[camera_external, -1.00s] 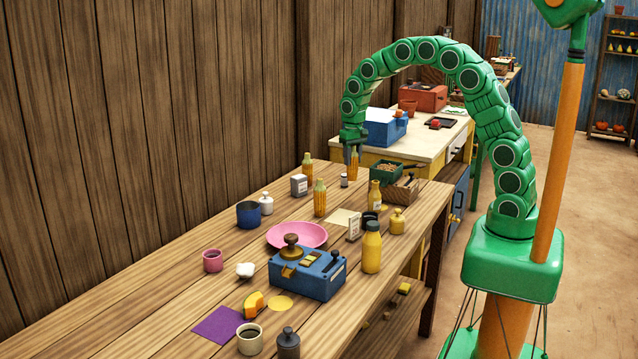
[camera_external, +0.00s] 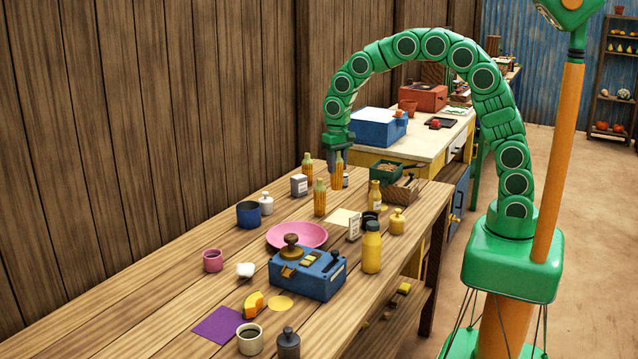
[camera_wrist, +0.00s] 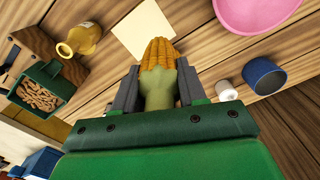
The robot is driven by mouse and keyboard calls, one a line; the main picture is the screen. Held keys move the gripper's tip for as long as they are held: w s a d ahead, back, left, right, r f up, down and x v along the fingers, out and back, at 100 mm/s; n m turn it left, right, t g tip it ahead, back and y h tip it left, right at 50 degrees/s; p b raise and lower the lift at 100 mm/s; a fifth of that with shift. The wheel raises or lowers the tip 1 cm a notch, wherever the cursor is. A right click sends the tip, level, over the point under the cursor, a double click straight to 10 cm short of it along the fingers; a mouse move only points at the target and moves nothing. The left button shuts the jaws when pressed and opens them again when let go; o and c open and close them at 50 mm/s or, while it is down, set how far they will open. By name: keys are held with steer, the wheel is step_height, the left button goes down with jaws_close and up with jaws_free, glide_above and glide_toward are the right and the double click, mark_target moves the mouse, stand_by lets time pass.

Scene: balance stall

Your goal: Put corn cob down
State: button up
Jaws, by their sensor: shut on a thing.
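My gripper (camera_external: 338,157) is shut on a corn cob (camera_external: 339,172), yellow with a green husk end. In the wrist view the fingers (camera_wrist: 160,90) clasp the husk from both sides and the yellow end of the cob (camera_wrist: 160,55) points away from me. The cob hangs upright over the far part of the wooden table (camera_external: 170,290); I cannot tell whether its lower end touches the wood. Two other corn cobs stand upright on the table, one nearer (camera_external: 319,198) and one farther left (camera_external: 307,168).
A grey tin (camera_external: 299,185) stands left of the cobs. A small white-lidded jar (camera_external: 346,181) is partly hidden behind the held cob. A green tray of nuts (camera_external: 385,172), a yellow bottle (camera_external: 375,195) and a pale square (camera_external: 341,218) lie to the right. A pink plate (camera_external: 297,235) is nearer.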

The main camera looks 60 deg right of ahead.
steer(key=s+a+r, duration=0.1)
steer(key=s+a, duration=0.2)
steer(key=a, duration=0.4)
steer(key=s+a+r, duration=0.1)
steer(key=s+a, duration=0.3)
steer(key=a, duration=0.3)
steer(key=shift+n, duration=0.3)
steer(key=shift+w+a+f, duration=0.85)
steer(key=shift+w+f, duration=1.3)
steer(key=shift+f, duration=0.1)
steer(key=shift+w+a+f, duration=0.9)
steer(key=shift+w+f, duration=1.25)
steer(key=shift+f, duration=0.05)
steer(key=shift+w+a+f, duration=0.85)
steer(key=shift+w+f, duration=1.3)
steer(key=shift+f, duration=0.1)
steer(key=shift+f, duration=0.15)
steer(key=o, duration=1.1)
steer(key=shift+c, duration=0.2)
